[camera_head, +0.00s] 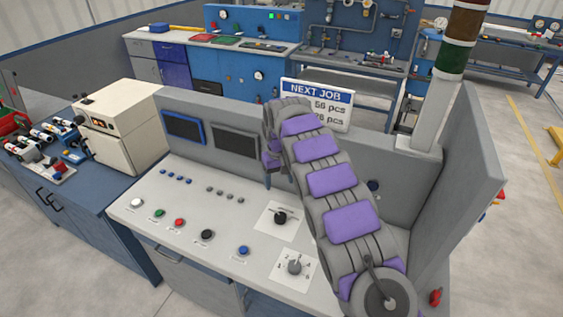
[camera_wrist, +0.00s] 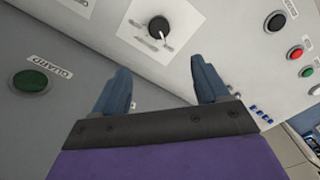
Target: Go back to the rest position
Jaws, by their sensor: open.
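My gripper (camera_wrist: 160,88) shows in the wrist view with its two blue-grey fingers spread apart and nothing between them. It is over the grey control console (camera_head: 150,215). A black rotary knob on a white plate (camera_wrist: 160,27) lies beyond the fingertips. A green button (camera_wrist: 30,80) by a label reading GUARD is to the left of the fingers. In the head view my grey and purple arm reaches across the console, and its far end is near the back panel; the fingers are hard to make out there.
The console carries several buttons, a second knob (camera_head: 294,267) and two dark screens (camera_head: 236,145). A NEXT JOB sign (camera_head: 318,103) stands behind it. A striped signal column (camera_head: 450,75) rises at right. A beige box (camera_head: 118,125) stands on the blue bench at left.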

